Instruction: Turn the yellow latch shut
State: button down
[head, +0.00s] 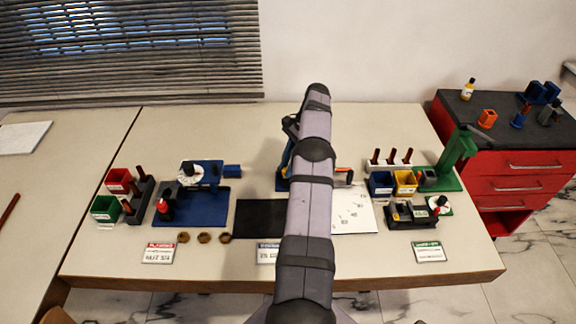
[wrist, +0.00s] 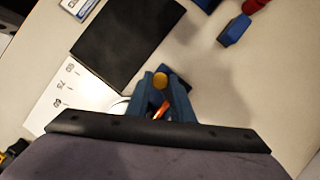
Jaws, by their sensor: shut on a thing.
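In the wrist view my gripper (wrist: 162,84) points down with its two blue fingers close together. A round yellow end, which looks like part of the yellow latch (wrist: 160,81), shows between the fingertips, and the fingers are shut on it. A small orange piece (wrist: 160,112) shows lower between the fingers. The rest of the latch is hidden by the fingers, so its angle cannot be told. In the head view my arm covers the gripper and most of the blue fixture (head: 283,177) behind it.
A black mat (head: 260,220) and a white printed sheet (head: 355,212) lie on either side of my arm. A blue rig (head: 205,208) stands to the left. Yellow and blue bins (head: 405,182) and a green stand (head: 455,152) are on the right.

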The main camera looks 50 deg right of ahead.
jog(key=c, duration=1.6)
grip_release()
jog(key=shift+o, duration=0.2)
notch_tip(320, 180, up, 10)
jog(key=p, duration=0.1)
